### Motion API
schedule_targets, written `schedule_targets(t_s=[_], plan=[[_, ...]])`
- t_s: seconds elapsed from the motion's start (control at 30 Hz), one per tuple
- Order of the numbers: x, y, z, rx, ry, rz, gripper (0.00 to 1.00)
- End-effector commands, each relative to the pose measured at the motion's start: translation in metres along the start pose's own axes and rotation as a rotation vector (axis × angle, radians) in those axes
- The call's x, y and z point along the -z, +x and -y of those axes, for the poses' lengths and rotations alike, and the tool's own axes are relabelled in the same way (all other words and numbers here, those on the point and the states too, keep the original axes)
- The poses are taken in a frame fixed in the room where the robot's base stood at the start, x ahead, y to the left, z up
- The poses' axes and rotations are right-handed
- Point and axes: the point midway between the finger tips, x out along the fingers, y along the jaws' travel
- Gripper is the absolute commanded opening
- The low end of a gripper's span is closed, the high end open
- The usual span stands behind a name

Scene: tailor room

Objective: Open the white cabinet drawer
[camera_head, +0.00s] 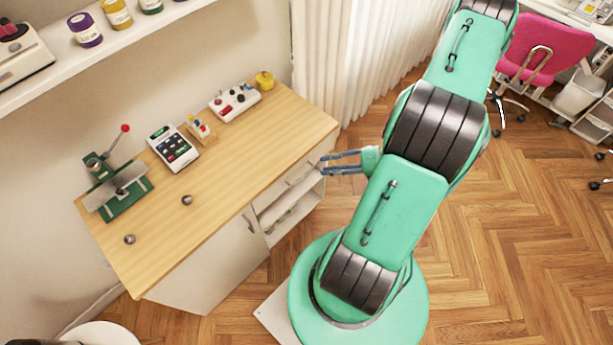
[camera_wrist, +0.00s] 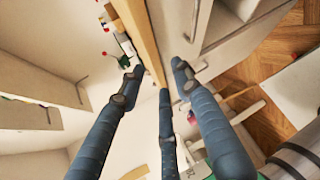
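The white cabinet (camera_head: 205,270) has a light wooden top (camera_head: 225,150) and stands at the left in the head view. Its drawer front (camera_head: 303,172) lies just under the top's right edge and looks closed. My gripper (camera_head: 323,164) is beside this drawer front, with its fingers pointing left toward it. Its fingers are apart, with nothing held between them. In the wrist view my gripper (camera_wrist: 156,78) shows several blue-grey fingers spread around the wooden top's edge (camera_wrist: 145,40) and the white cabinet front (camera_wrist: 213,25). I cannot tell whether a fingertip touches the handle.
A green press (camera_head: 118,187), a card terminal (camera_head: 173,147) and a red-button box (camera_head: 234,102) stand on the top. A pink chair (camera_head: 545,48) is far right.

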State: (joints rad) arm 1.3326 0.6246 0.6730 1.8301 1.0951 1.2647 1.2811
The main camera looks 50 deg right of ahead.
Motion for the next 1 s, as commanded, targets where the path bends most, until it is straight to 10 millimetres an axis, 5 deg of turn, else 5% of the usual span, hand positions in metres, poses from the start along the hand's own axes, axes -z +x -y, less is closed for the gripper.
schedule_targets(t_s=[0.2, 0.4, 1.0], plan=[[0.027, -0.011, 0.054, -0.044, 0.268, 0.183, 0.33], [0.042, -0.015, 0.081, -0.076, 0.414, 0.286, 0.33], [0.046, -0.015, 0.088, -0.087, 0.455, 0.314, 0.33]])
